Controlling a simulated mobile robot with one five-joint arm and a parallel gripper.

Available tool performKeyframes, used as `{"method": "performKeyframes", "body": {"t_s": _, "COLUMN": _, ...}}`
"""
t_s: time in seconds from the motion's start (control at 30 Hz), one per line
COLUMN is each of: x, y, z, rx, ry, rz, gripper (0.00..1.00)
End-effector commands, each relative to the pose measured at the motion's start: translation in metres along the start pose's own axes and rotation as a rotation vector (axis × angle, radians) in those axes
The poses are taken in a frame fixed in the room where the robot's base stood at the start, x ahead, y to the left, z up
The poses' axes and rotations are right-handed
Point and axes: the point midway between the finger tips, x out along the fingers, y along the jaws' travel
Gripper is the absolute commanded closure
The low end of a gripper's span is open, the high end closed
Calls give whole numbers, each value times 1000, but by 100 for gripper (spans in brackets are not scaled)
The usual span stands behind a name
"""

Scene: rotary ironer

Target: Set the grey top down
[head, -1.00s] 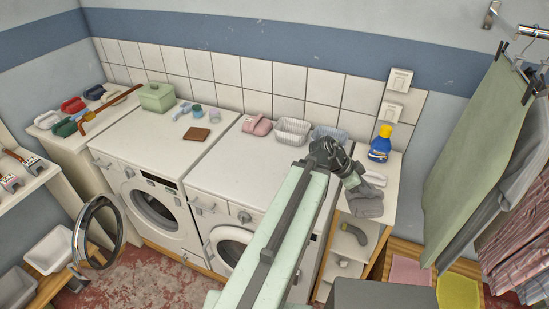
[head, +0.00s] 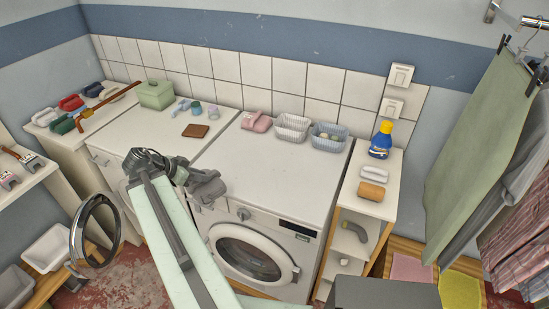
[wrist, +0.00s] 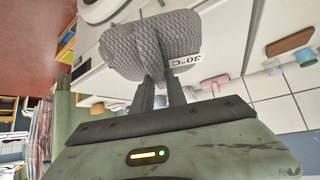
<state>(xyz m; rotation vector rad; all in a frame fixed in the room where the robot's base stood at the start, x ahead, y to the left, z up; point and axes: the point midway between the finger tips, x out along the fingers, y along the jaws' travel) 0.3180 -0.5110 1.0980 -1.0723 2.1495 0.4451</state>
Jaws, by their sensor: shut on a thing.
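My gripper (wrist: 160,95) is shut on the grey top (wrist: 150,45), a bundled knitted piece that fills the upper middle of the wrist view. A white tag reading 30°C shows at its edge. In the head view the grey top (head: 207,188) hangs at the tip of my gripper (head: 190,178). It appears in front of the upper front edges of the two white machines, near where they meet. My arm hides much of the left machine's front. I cannot tell whether the top touches a machine.
The right machine's top (head: 270,175) is largely bare, with a pink item (head: 257,121), a white basket (head: 292,127) and a blue basket (head: 328,136) at its back. The left machine's top (head: 150,128) carries a green box (head: 156,94) and a brown flat piece (head: 195,130). A blue bottle (head: 381,141) stands right.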

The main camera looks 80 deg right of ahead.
Motion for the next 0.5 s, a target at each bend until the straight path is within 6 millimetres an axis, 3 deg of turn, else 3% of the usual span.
{"method": "performKeyframes", "body": {"t_s": 0.17, "x": 3, "y": -4, "z": -2, "rx": -1, "ry": 1, "rz": -2, "gripper": 100}}
{"method": "performKeyframes", "body": {"t_s": 0.5, "x": 77, "y": -37, "z": -62, "rx": 3, "ry": 0, "rz": 2, "gripper": 100}}
